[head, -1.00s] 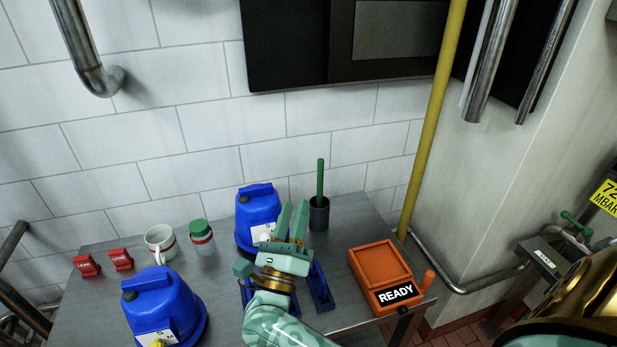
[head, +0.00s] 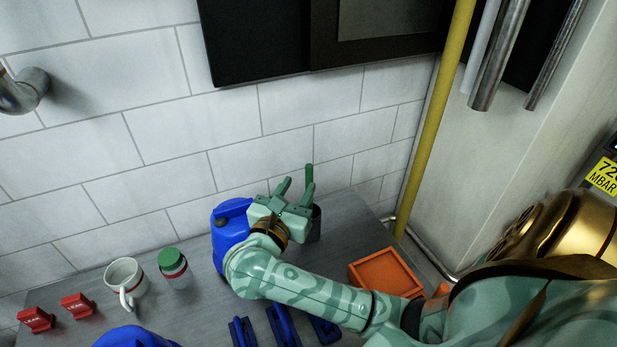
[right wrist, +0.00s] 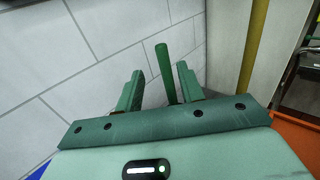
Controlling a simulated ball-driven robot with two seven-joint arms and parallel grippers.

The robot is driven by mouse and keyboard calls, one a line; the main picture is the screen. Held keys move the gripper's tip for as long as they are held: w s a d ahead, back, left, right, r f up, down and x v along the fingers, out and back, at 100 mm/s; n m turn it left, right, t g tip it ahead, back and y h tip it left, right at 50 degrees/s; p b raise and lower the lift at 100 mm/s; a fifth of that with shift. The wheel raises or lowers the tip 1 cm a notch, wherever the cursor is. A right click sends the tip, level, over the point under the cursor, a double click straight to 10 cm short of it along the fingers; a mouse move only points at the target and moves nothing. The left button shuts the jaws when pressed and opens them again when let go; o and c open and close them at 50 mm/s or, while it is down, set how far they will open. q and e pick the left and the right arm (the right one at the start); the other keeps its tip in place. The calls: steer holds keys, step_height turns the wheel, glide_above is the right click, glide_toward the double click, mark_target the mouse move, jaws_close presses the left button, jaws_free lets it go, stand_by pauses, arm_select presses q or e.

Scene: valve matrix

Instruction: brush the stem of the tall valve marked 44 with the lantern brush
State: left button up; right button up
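A green handle (head: 309,173), likely the lantern brush's, stands upright in a dark cup (head: 316,222) at the back of the table; any bristles are hidden in the cup. My right gripper (head: 295,188) is open and empty just in front of the cup. In the right wrist view the handle (right wrist: 165,70) shows between the two spread fingers (right wrist: 160,88); I cannot tell whether it lies within their reach or beyond. My left gripper is not in view. No valve marked 44 can be made out.
A blue canister (head: 229,238) stands close left of my right gripper. A jar with a green lid (head: 172,262), a white mug (head: 125,280) and red LEAK blocks (head: 78,306) stand further left. An orange tray (head: 385,272) is at the right, near a yellow pipe (head: 425,135). Blue holders (head: 283,325) lie in front.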

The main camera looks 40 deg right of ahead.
mark_target(308, 173)
steer(key=x, duration=0.6)
steer(key=shift+s+d+r, duration=0.2)
steer(key=shift+d+r, duration=0.05)
steer(key=shift+r, duration=0.15)
steer(key=shift+a, duration=0.1)
steer(key=shift+c, duration=0.4)
jaws_close()
